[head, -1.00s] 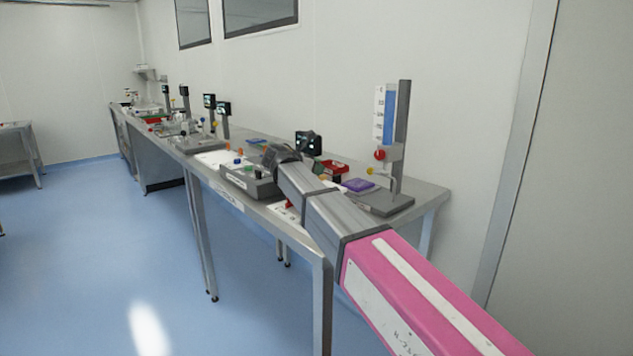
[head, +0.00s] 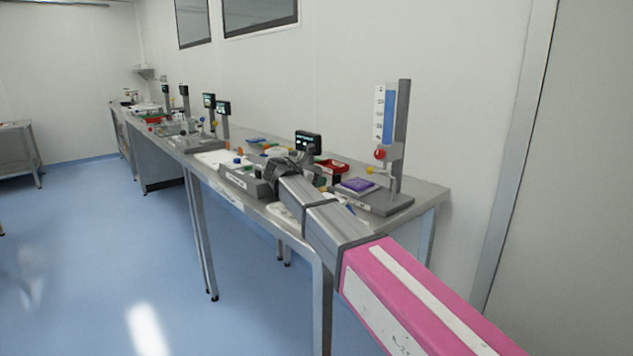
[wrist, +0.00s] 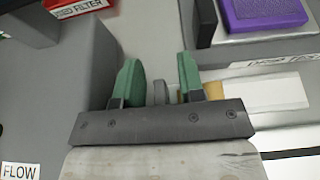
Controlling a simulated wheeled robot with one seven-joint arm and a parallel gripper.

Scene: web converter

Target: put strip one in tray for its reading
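My gripper (wrist: 159,72) shows two green fingertips spread apart in the wrist view, with no object clearly held between them. A white flat piece (wrist: 268,92) lies to the right of the fingers. A yellow-tan piece (wrist: 213,91) shows at its left end and passes behind the right finger. I cannot tell whether this is strip one. A small grey rounded part (wrist: 159,92) shows between the fingers. No tray can be named with certainty as the reading tray. In the head view my wrist hides the fingertips over the near end of the bench.
A red "used filter" tray (wrist: 75,7) is at the upper left. A purple block (wrist: 262,14) sits on a grey stand at the upper right. A column stand (head: 401,130) and a small display (head: 308,142) stand on the steel bench (head: 428,190). The floor in front is clear.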

